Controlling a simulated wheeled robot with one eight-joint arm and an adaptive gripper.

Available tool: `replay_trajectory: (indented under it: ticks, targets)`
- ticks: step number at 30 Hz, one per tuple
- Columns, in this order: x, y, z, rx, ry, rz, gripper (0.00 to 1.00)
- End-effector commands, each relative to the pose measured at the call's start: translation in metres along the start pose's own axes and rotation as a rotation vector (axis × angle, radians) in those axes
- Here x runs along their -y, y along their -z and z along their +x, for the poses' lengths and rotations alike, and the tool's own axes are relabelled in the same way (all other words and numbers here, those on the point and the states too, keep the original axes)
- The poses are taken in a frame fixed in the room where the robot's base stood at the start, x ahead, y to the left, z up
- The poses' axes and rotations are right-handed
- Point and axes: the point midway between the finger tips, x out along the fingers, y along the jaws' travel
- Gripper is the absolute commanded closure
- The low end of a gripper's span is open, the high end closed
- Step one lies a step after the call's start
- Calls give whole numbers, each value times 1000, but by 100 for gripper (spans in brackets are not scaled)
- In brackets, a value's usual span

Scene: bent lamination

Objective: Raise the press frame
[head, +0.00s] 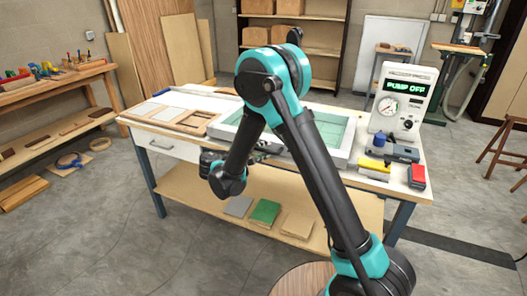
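The press frame (345,158) is a wide light-grey frame around a green sheet. It appears to lie flat and lowered on the workbench (163,148). My arm crosses in front of its middle and hides part of it.
A pump unit (401,103) reading "PUMP OFF" stands at the bench's right end. In front of it are a yellow block (374,168), a grey tool (392,152) and a red box (417,176). Wooden frames (185,118) lie left. Panels (265,212) lie on the lower shelf.

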Motion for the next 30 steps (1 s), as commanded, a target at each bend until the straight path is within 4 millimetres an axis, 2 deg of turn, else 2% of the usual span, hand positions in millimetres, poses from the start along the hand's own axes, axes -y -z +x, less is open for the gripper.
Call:
replay_trajectory:
  ticks: [4, 12, 24, 30]
  targets:
    - [0, 0, 0, 0, 0, 0, 68]
    - [0, 0, 0, 0, 0, 0, 100]
    - [0, 0, -1, 0, 1, 0, 100]
    - [-9, -1, -2, 0, 18, -6, 100]
